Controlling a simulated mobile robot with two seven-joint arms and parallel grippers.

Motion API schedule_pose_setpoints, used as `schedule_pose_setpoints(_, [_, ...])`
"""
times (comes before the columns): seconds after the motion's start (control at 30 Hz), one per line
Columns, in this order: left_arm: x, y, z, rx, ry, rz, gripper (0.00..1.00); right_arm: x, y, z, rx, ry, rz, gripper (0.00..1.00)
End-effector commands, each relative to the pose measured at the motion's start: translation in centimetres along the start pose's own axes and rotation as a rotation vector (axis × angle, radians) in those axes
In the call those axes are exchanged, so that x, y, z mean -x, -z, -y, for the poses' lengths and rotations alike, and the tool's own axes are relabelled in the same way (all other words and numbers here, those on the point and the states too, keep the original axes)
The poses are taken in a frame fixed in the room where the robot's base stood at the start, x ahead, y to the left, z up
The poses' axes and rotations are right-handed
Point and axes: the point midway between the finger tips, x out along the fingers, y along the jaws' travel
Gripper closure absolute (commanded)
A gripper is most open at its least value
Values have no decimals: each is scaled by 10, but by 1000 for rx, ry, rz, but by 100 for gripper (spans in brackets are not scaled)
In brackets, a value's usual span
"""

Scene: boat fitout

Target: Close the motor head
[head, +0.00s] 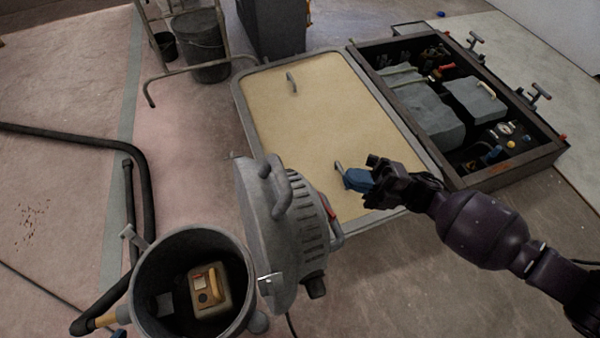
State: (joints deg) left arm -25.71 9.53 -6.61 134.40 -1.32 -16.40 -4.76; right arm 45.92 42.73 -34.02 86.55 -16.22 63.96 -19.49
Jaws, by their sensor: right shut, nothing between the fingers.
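The motor head (283,235) is a grey, ribbed dome with a curved handle and a red part. It stands tilted up on its side at the right of the round drum (186,236). The drum's mouth is open, and a yellow-tan block (208,291) shows inside. My right gripper (362,177) has blue fingers, shut and empty. It hangs to the right of the motor head, over the tan panel's lower edge, apart from the head. My left gripper is not in view.
A grey-framed tan panel (330,112) with handles lies behind the motor head. A dark crate (548,157) of equipment stands at the right. Buckets (205,62) stand by a metal frame at the back. A black hose (75,135) runs along the left floor.

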Motion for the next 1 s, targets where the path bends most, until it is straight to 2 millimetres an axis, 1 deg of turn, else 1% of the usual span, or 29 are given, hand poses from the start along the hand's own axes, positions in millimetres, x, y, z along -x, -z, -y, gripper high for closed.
schedule_pose_setpoints(0.03, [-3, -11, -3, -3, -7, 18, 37, 8, -8, 12, 10, 22, -52, 100])
schedule_pose_setpoints(0.23, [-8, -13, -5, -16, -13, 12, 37, 21, -23, 7, 80, 77, -232, 100])
schedule_pose_setpoints(0.37, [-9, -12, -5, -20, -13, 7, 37, 25, -28, 3, 102, 94, -287, 100])
schedule_pose_setpoints(0.47, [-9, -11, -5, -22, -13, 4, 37, 23, -28, 0, 109, 98, -306, 100])
schedule_pose_setpoints(0.57, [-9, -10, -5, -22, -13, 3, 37, 15, -26, 0, 112, 98, -309, 100])
schedule_pose_setpoints(0.67, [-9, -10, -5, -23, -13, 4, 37, 2, -22, 0, 113, 97, -309, 100])
schedule_pose_setpoints(1.0, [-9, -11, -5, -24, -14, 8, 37, -54, -4, 8, 112, 96, -308, 100])
